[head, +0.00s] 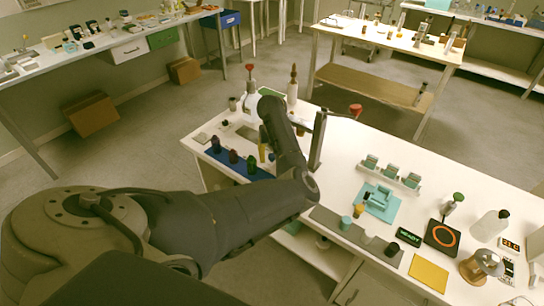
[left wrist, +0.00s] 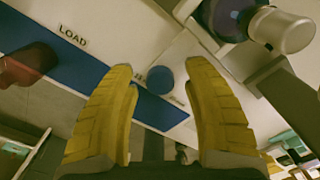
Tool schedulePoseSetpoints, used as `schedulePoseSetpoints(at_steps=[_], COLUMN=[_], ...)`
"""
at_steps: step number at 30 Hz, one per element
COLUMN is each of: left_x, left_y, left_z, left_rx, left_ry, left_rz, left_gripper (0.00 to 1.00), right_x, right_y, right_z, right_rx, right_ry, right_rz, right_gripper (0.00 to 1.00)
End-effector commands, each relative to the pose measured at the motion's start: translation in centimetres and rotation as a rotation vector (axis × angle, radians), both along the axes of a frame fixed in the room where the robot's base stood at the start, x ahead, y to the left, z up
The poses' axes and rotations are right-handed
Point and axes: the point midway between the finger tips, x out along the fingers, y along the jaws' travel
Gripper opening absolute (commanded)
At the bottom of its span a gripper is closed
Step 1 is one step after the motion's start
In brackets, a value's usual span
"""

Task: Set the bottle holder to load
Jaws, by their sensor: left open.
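In the left wrist view a white panel carries the printed word LOAD (left wrist: 73,36) beside a blue strip (left wrist: 95,75). A round blue knob (left wrist: 160,75) stands at the panel's middle, with a second, partly hidden label beside it. My left gripper (left wrist: 162,75) is open, its yellow fingers on either side of the knob in the picture; I cannot tell whether they touch it. In the head view my left gripper (head: 265,152) is small and partly hidden by my arm, near the blue mat (head: 221,156) with several dark bottles. I cannot make out the bottle holder's setting. My right gripper is out of view.
A white bottle (head: 292,88) stands behind. A teal device (head: 380,198), a READY display (head: 408,237) and a white squeeze bottle (head: 490,225) occupy the table's right.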

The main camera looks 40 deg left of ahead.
Motion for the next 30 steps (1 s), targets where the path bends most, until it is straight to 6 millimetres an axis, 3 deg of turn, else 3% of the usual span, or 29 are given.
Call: schedulePoseSetpoints(at_steps=[2, 14, 25, 30], left_x=[0.0, 0.0, 0.0, 0.0], left_y=[0.0, 0.0, 0.2, 3.1], left_z=[0.0, 0.0, 0.1, 0.1], left_rx=[0.000, 0.000, 0.000, 0.001], left_ry=[0.000, 0.000, 0.000, -0.001], left_rz=[0.000, 0.000, 0.000, 0.002], left_gripper=[0.48, 0.01, 0.00, 0.00], right_x=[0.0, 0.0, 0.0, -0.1], right_y=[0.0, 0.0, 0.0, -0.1], right_z=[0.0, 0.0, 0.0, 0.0], right_rx=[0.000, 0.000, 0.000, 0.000], right_ry=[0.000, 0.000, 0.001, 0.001], right_rz=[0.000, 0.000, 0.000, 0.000], right_gripper=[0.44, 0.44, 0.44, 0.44])
